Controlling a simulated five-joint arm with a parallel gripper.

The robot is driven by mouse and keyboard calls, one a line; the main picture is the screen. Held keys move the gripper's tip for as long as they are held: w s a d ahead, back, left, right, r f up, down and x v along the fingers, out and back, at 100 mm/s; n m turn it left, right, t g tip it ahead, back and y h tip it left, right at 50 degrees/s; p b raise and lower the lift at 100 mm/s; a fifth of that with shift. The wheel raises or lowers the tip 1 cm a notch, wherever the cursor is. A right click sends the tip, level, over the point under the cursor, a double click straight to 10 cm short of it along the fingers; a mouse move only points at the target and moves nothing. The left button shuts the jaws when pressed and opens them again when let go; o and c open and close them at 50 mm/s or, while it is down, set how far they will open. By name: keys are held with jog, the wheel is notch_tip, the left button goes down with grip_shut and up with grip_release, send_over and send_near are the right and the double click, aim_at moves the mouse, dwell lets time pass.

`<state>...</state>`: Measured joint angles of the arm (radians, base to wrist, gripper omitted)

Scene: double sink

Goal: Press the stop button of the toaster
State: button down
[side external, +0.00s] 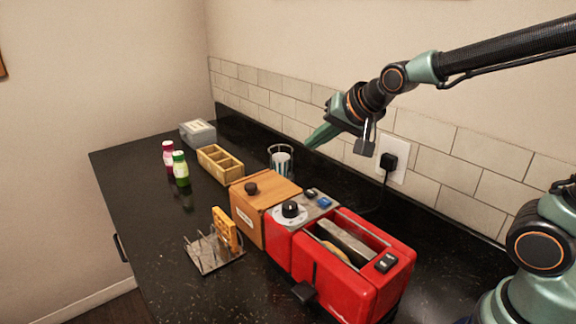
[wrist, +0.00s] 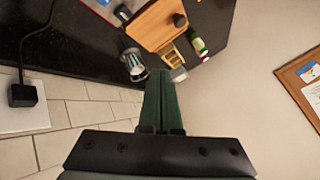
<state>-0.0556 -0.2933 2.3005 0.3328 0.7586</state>
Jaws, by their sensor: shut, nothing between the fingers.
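The red toaster (side external: 345,265) stands on the black counter with a slice of bread showing in its slot. Its grey panel carries a black dial (side external: 293,209) and two small blue buttons (side external: 317,198); a black switch block (side external: 386,262) is on its near right top. I cannot read which of these is the stop button. My gripper (side external: 312,142) is shut and empty, in the air near the tiled wall, above and behind the toaster's far end. The green fingers also show together in the wrist view (wrist: 160,78), where only part of the panel shows at the top edge.
A wooden box (side external: 262,190) adjoins the toaster. A glass (side external: 281,161) stands below my gripper. A metal rack (side external: 205,256) holding toast is in front. Two bottles (side external: 180,168), a wooden tray (side external: 221,164) and a grey box (side external: 198,133) stand beyond. A black plug (side external: 388,162) is in the wall.

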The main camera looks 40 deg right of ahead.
send_over(314, 198)
jog(key=shift+w+f, duration=0.1)
jog(key=shift+f, duration=4.35)
jog(key=shift+f, duration=0.4)
jog(key=shift+f, duration=0.45)
jog(key=shift+r, duration=0.85)
jog(key=shift+r, duration=2.5)
